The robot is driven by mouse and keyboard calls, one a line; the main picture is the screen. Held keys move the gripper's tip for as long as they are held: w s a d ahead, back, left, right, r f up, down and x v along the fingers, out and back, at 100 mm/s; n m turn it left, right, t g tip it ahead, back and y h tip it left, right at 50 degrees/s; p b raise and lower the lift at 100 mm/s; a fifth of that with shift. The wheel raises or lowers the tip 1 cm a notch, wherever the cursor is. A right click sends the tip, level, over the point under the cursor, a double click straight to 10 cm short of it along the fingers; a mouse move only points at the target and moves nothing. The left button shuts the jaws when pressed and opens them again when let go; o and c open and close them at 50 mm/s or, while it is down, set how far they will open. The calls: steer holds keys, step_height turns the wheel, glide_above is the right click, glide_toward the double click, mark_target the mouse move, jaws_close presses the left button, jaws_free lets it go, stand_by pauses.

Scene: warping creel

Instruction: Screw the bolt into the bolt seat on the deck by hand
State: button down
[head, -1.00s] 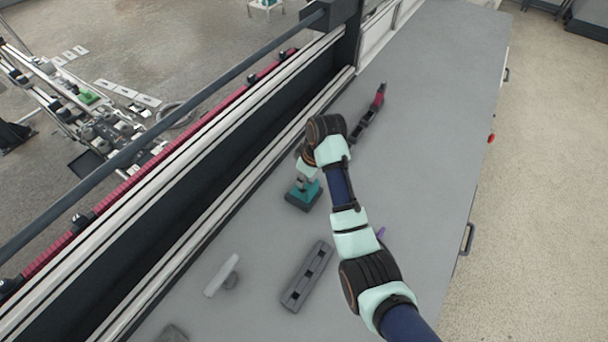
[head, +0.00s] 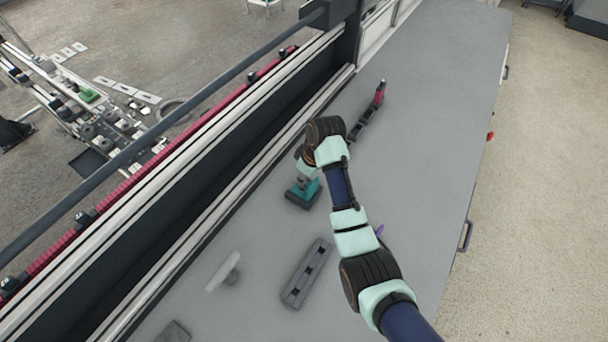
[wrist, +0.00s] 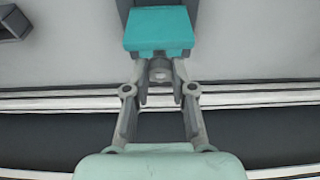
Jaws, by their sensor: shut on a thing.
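The teal block on a dark base (head: 304,192), which looks like the bolt seat, stands on the grey deck (head: 420,110) near its rail side. It also shows at the top of the wrist view (wrist: 158,30). My gripper (wrist: 161,82) is shut on a small grey metal bolt (wrist: 161,73), whose round end shows between the fingertips. In the head view my gripper (head: 301,180) is right at the teal block, pointing down. Whether the bolt is in the hole cannot be told, as the fingers and block hide its lower end.
A long grey slotted block (head: 306,274) and a pale handle-like part (head: 223,272) lie nearer on the deck. A dark slotted holder with a red-topped piece (head: 379,93) stands beyond my wrist. A rail runs along the left edge. The deck's right side is mostly clear.

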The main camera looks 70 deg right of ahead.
steer(key=shift+f, duration=0.6)
steer(key=shift+f, duration=0.1)
steer(key=shift+f+b, duration=0.45)
steer(key=shift+f, duration=0.35)
steer(key=shift+f, duration=0.2)
